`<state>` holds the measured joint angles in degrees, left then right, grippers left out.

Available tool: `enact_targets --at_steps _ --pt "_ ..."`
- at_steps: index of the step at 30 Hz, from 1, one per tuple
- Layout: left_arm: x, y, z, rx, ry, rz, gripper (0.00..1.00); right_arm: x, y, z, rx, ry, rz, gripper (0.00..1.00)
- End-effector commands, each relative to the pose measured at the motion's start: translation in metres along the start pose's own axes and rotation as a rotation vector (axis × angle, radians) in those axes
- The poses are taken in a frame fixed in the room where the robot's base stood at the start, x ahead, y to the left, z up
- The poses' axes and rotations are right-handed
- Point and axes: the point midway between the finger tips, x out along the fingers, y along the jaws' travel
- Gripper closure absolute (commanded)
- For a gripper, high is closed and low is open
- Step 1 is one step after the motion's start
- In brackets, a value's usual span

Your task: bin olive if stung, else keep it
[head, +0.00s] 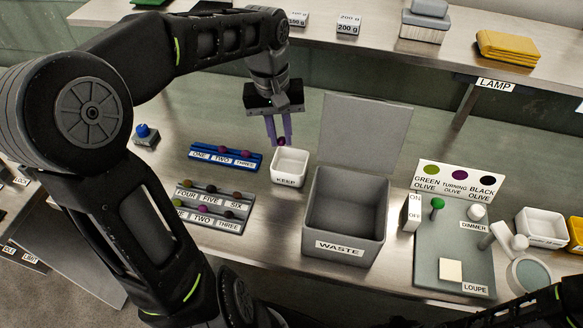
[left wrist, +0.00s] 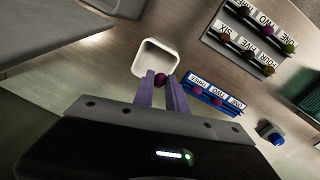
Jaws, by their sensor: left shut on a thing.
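My left gripper (head: 279,138) is shut on a dark purple-red olive (head: 281,142), held just above the back edge of the white KEEP box (head: 289,180). In the left wrist view the olive (left wrist: 160,79) sits between the fingertips, in front of the KEEP box (left wrist: 142,60). I cannot tell any sting mark on it. The grey WASTE bin (head: 342,247) stands right of the KEEP box with its lid (head: 365,133) raised; its visible inside looks empty. A blue rack (head: 253,165) labelled ONE, TWO, THREE holds purple olives. My right gripper is out of view.
A grey rack (head: 185,211) with several olives lies in front of the blue rack. At right are an olive colour card (head: 460,182), a grey lamp-and-loupe board (head: 434,270) and a white tray (head: 543,238). A raised shelf (head: 390,54) spans the back.

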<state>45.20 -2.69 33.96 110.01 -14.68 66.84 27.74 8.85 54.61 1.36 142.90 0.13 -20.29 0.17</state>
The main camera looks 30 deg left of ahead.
Motion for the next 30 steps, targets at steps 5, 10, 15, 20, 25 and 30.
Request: enact_targets --at_steps 5,10,15,20,25,30 --pt "0.023 -0.002 0.0 -0.001 -0.001 0.0 0.96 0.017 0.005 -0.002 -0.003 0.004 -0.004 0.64" --pt "0.043 -0.004 0.001 0.0 -0.002 0.0 0.96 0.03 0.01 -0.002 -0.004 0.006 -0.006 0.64" --pt "0.053 -0.005 0.0 0.0 -0.001 0.0 0.96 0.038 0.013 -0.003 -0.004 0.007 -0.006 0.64" --pt "0.054 -0.005 0.0 0.0 0.0 0.001 0.96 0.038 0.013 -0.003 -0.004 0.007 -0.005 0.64" --pt "0.054 -0.005 0.0 0.0 -0.001 0.001 0.96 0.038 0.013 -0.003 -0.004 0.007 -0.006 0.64" --pt "0.054 -0.005 0.0 0.0 -0.001 0.001 0.71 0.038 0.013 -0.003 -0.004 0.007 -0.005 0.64"
